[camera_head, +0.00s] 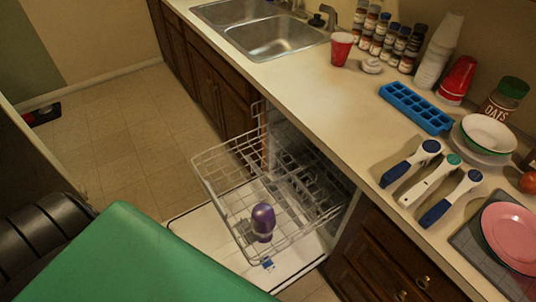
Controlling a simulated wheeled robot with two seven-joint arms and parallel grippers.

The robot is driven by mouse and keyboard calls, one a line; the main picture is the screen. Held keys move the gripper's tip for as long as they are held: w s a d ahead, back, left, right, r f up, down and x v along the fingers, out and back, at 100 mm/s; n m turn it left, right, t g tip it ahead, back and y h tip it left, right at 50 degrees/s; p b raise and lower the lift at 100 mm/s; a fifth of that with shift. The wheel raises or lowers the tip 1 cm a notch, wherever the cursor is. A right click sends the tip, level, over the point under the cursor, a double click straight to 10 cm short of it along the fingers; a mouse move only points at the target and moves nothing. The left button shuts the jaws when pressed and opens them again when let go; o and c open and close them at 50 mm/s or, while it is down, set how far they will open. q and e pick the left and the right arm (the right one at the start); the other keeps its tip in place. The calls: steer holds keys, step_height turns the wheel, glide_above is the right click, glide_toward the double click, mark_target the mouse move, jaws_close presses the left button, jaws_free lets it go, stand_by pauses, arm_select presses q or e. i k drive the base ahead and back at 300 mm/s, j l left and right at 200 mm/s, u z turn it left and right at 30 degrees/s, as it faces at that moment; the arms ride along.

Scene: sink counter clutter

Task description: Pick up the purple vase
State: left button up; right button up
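The purple vase (263,221) is in the pulled-out wire rack (224,158) of the open dishwasher. It is near the front right part of the rack, and the rack's wires cross in front of it. Its lower part is paler than its top. Neither of my grippers shows in the head view, so I cannot tell where they are relative to the vase.
The dishwasher door (197,228) lies open below the rack. The counter (330,112) above holds a sink (270,38), a blue ice tray (416,107), cups, spice jars, brushes and dishes. A green surface (130,262) fills the lower left.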

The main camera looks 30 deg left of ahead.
mark_target(263, 218)
steer(key=u, duration=0.85)
